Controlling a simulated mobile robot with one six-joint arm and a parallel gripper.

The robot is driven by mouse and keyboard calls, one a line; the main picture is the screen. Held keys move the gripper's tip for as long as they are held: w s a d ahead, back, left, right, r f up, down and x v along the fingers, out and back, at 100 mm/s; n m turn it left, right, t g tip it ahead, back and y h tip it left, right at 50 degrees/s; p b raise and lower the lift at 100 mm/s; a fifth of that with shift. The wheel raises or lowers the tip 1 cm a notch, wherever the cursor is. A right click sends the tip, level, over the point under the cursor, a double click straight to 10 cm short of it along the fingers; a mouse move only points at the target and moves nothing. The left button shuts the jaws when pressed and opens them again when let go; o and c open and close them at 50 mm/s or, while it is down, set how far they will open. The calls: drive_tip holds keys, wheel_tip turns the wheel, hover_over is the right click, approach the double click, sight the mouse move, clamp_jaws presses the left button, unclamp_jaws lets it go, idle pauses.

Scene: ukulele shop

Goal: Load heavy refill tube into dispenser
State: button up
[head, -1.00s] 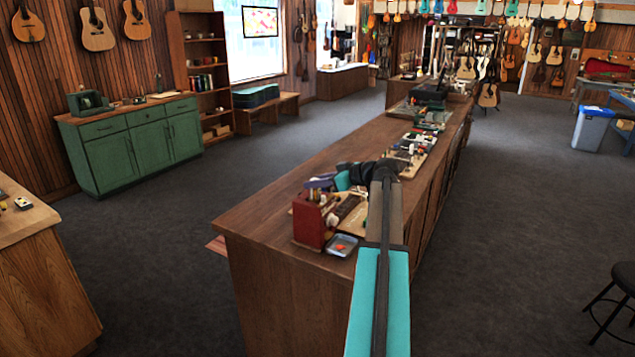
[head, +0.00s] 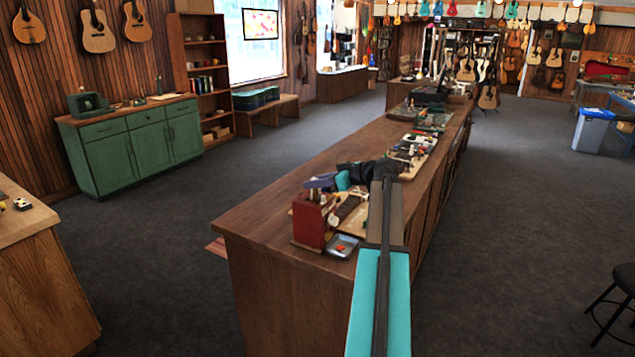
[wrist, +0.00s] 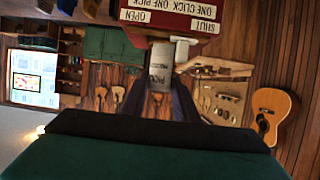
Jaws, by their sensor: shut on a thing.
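The red dispenser (head: 311,222) stands upright near the front end of the long wooden counter (head: 262,222). In the wrist view its red face (wrist: 220,18) is at the top, with upside-down labels reading OPEN, SHUT and ONE CLICK ONE PICK. A pale lever-like part (wrist: 184,48) shows just below the labels. My gripper (wrist: 160,98) is shut on a grey tube (wrist: 160,66) with printed lettering, its far end close to the dispenser. Whether the tube touches or enters the dispenser I cannot tell. In the head view my arm hides part of the gripper area and the tube is not clear.
A small blue-rimmed tray (head: 342,246) with a red piece sits beside the dispenser. Boards with small tools and parts (head: 408,155) lie farther along the counter. A green cabinet (head: 135,145) stands at left, a black stool (head: 622,283) at right.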

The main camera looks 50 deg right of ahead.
drive_tip(key=shift+f+b, duration=0.55)
drive_tip(key=shift+f, duration=0.05)
idle(0.3)
drive_tip(key=o, duration=0.8)
drive_tip(key=shift+b+v, duration=0.65)
drive_tip(key=shift+v, duration=5)
drive_tip(key=shift+w, duration=0.15)
